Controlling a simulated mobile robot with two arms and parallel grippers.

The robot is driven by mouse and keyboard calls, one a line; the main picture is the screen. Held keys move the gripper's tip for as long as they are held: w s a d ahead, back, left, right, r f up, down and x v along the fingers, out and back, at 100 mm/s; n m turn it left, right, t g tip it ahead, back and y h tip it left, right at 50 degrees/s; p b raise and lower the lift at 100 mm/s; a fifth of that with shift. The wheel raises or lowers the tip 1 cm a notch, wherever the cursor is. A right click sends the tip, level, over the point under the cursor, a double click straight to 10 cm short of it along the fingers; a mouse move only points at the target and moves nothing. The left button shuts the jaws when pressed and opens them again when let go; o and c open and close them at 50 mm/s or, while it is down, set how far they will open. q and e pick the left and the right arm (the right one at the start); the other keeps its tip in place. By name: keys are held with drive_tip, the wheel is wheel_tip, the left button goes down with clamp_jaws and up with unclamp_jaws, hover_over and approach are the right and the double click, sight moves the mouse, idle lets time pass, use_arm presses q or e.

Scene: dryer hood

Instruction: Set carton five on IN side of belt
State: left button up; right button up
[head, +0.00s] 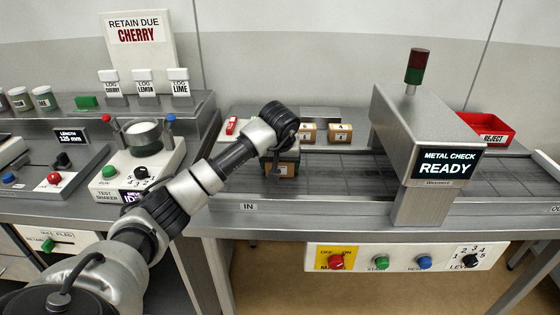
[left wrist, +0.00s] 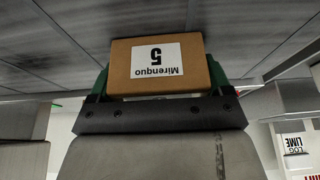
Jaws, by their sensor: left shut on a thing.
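My left gripper (head: 281,160) is shut on carton five, a small brown carton (head: 287,170) at the IN end of the belt (head: 330,172). In the left wrist view the carton (left wrist: 160,68) sits between the green fingers of the gripper (left wrist: 160,85). Its white label reads "Mirenquo 5" and shows upside down. I cannot tell whether the carton touches the belt or hangs just above it. The IN sign (head: 248,207) is on the belt's front rail. My right gripper is not in view.
The metal check housing (head: 420,120), reading READY, spans the belt to the right. Behind the belt stand carton four (head: 339,132) and another carton (head: 307,133). A red reject bin (head: 487,128) is at the back right. The belt between carton and housing is clear.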

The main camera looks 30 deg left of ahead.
use_arm(q)
drive_tip(key=o, duration=0.9)
drive_tip(key=shift+r, duration=0.4)
drive_tip(key=v, duration=1.1)
drive_tip(key=shift+s+d+r, duration=0.1)
drive_tip(key=shift+r, duration=0.1)
